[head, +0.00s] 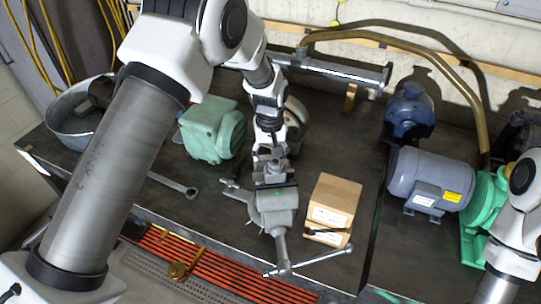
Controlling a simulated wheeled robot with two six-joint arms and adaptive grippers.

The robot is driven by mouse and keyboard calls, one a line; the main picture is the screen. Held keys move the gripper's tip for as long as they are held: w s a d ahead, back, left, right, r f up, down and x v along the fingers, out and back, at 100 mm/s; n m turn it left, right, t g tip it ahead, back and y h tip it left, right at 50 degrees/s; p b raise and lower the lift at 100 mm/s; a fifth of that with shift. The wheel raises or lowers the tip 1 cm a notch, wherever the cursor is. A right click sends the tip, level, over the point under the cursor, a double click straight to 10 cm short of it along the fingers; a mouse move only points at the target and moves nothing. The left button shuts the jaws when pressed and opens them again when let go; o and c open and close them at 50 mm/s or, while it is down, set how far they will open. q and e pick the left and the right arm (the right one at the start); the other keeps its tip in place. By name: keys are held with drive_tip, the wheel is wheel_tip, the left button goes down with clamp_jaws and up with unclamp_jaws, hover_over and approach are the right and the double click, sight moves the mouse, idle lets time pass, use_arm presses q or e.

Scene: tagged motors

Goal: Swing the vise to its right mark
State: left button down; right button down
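The grey vise (274,208) stands on the dark bench near its front edge, with a small green dot on top. Its long handle bar (308,262) reaches over the front edge. My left gripper (268,168) points down at the vise's far end and meets or overlaps it in the picture. The fingers are small and blend with the vise, so I cannot tell whether they grip it. No left or right mark for the vise can be made out. My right gripper is out of view; only part of that arm shows at the right edge.
A cardboard box (333,207) stands close to the vise's right. A green motor (212,131) and a wrench (174,185) lie to the left. A blue motor (408,113), grey motor (430,182) and green pump (484,212) stand right. A metal tub (75,112) is far left.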

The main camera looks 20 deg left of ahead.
use_arm(q)
drive_tip(key=shift+s+f, duration=0.1)
drive_tip(key=shift+f, duration=0.05)
drive_tip(key=c, duration=0.5)
unclamp_jaws()
drive_tip(key=shift+o, duration=1.3)
drive_tip(key=shift+a, duration=0.1)
wheel_tip(320, 180, up, 12)
